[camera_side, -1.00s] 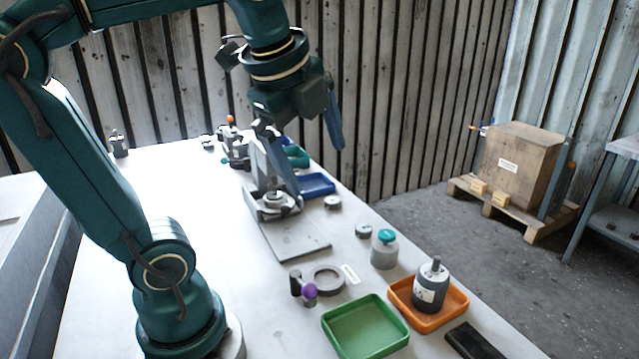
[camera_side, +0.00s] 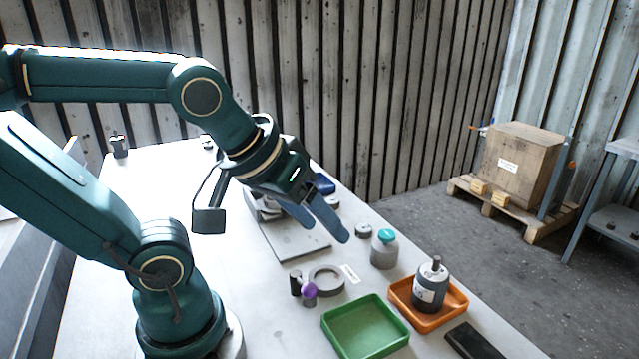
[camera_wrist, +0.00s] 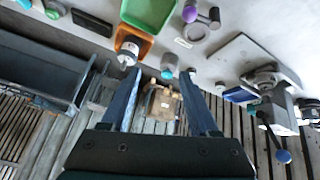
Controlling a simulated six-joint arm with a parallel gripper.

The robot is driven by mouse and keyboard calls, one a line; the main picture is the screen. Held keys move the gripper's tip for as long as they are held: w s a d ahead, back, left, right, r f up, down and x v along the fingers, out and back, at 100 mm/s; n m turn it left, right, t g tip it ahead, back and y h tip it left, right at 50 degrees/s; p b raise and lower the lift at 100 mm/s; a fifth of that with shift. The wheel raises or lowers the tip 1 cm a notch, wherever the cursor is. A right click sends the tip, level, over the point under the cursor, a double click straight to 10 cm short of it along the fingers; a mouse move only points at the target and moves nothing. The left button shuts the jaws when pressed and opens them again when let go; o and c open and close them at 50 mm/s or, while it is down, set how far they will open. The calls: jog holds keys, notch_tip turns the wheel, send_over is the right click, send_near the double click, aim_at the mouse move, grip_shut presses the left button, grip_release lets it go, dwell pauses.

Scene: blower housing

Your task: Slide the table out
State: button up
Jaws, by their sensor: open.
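A flat grey sliding table (camera_side: 296,243) lies on the workbench, with its far end under a grey fixture that my gripper mostly hides in the side view. In the wrist view the table (camera_wrist: 235,60) shows at the upper right, next to the grey fixture (camera_wrist: 272,88) with its blue-knobbed lever (camera_wrist: 282,156). My gripper (camera_side: 328,232) is open and empty, its two blue fingers angled down to the right above the table's far right side. In the wrist view the fingers (camera_wrist: 161,75) are spread, with nothing between them.
A grey ring (camera_side: 327,281), a purple-knobbed part (camera_side: 309,291), a green tray (camera_side: 365,328), an orange tray (camera_side: 458,304) holding a motor-like part (camera_side: 430,286), and a teal-topped cylinder (camera_side: 384,250) stand near.

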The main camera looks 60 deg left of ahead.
jog(key=w+a+f+n+g+y, duration=0.2)
jog(key=w+a+f+n, duration=0.15)
jog(key=a+n, duration=0.5)
jog(key=w+a+f+n+g+y, duration=0.1)
jog(key=w+a+f+n+y, duration=0.15)
jog(key=w+a+n, duration=0.6)
jog(key=s+a+f+g, duration=0.1)
jog(key=s+a, duration=0.1)
jog(key=s+a+f, duration=0.2)
jog(key=a, duration=0.1)
jog(key=s+a+f+m+g, duration=0.1)
jog(key=s+a+f, duration=0.1)
jog(key=a, duration=0.1)
jog(key=shift+s+a+g+h, duration=0.2)
jog(key=shift+s+g+h, duration=0.05)
jog(key=shift+s+g, duration=0.05)
jog(key=shift+s+a+f, duration=0.15)
jog(key=shift+f, duration=0.15)
jog(key=shift+x, duration=2.3)
grip_shut()
